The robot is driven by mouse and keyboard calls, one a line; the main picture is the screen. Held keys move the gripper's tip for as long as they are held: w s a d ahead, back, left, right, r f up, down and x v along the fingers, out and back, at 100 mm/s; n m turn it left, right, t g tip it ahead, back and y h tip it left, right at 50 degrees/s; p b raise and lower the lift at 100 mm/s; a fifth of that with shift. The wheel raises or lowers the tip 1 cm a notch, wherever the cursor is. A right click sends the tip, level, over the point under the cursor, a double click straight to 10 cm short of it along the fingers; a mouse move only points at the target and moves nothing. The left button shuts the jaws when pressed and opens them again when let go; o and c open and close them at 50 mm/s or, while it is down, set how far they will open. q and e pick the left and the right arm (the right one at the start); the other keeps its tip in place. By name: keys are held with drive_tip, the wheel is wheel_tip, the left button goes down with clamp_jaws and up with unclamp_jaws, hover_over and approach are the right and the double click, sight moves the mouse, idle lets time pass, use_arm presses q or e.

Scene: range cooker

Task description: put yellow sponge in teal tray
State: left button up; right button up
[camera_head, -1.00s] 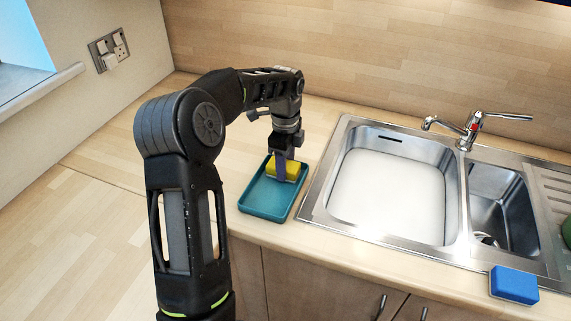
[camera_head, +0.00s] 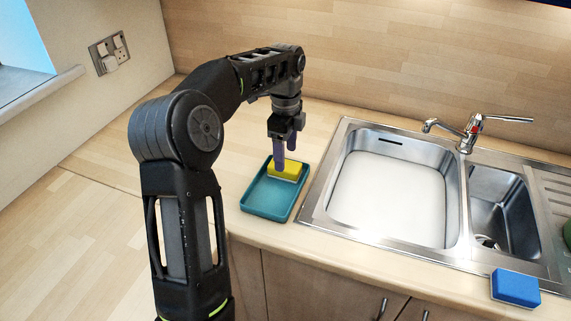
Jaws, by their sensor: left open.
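The teal tray (camera_head: 266,206) lies on the wooden counter to the left of the sink. The yellow sponge (camera_head: 287,172) rests inside the tray, in its far part. My left gripper (camera_head: 286,157) is open and points down just above the sponge, with its purple fingers apart. The fingers hide a little of the sponge's far side. My right gripper is not in view.
A steel sink (camera_head: 392,195) with a tap (camera_head: 470,130) fills the counter to the right of the tray. A blue sponge (camera_head: 515,287) lies at the counter's front edge at the lower right. The counter left of my arm is clear.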

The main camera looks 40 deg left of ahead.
sight(286, 167)
use_arm(q)
wheel_tip(286, 167, up, 7)
drive_tip(key=p, duration=0.3)
drive_tip(key=shift+f+p, duration=0.2)
drive_tip(key=shift+p, duration=0.1)
drive_tip(key=shift+o, duration=0.3)
